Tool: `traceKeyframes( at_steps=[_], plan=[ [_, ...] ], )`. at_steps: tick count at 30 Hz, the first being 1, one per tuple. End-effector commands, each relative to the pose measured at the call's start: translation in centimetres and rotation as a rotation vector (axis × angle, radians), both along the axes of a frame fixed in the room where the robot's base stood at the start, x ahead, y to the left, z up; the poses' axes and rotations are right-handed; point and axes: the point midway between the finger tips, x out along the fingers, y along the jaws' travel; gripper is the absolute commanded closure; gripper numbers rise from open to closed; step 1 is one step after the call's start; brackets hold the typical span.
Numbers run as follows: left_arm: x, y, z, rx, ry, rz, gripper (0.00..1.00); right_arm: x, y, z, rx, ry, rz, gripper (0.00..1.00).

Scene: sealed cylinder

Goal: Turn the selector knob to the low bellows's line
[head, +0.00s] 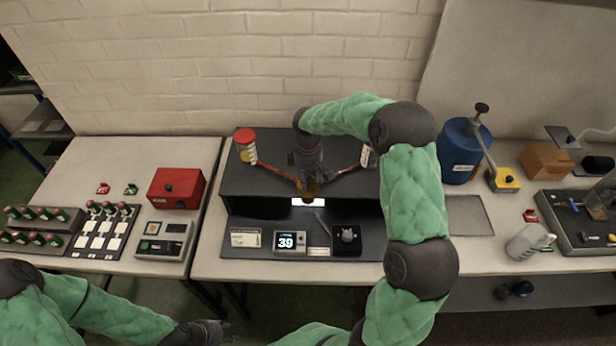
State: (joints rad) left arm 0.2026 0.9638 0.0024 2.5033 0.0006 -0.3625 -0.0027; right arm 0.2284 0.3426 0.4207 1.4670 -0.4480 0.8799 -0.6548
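The likely selector knob is a grey knob (347,235) on a small black box at the front of the dark rig (240,185); its pointing direction is too small to read. Two reddish lines run in a V from an amber part (308,190) at the rig's middle. The left line (275,170) rises to a white ribbed piece by a red-lidded jar (245,145). The right line (343,168) rises to a white piece (365,156) partly behind my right arm. My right gripper (307,175) points down above the amber part; contact is unclear. My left gripper (222,332) is low, before the table.
A display (290,242) reading 39 and a label card (246,238) stand left of the knob. A red box (176,188) and switch panels lie on the left table. A blue drum (459,150) stands right of my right arm, which crosses over the rig's right side.

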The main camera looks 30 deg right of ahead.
Motion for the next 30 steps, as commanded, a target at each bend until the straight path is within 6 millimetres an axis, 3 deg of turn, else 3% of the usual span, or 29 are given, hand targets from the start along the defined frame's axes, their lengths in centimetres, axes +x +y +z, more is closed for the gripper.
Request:
traceKeyframes(
  at_steps=[9, 13, 30],
  plan=[
    [0.0, 0.0, 0.0, 0.0, 0.0, 0.0, 0.6, 0.0, 0.0, 0.1, 0.0, 0.0, -0.001, 0.48],
    [0.0, 0.0, 0.0, 0.0, 0.0, 0.0, 0.6, 0.1, 0.0, 1.0, -0.001, -0.002, -0.001, 0.48],
    [0.0, 0.0, 0.0, 0.0, 0.0, 0.0, 0.6, 0.1, 0.0, 10.7, 0.0, -0.001, 0.0, 0.48]
  ],
)
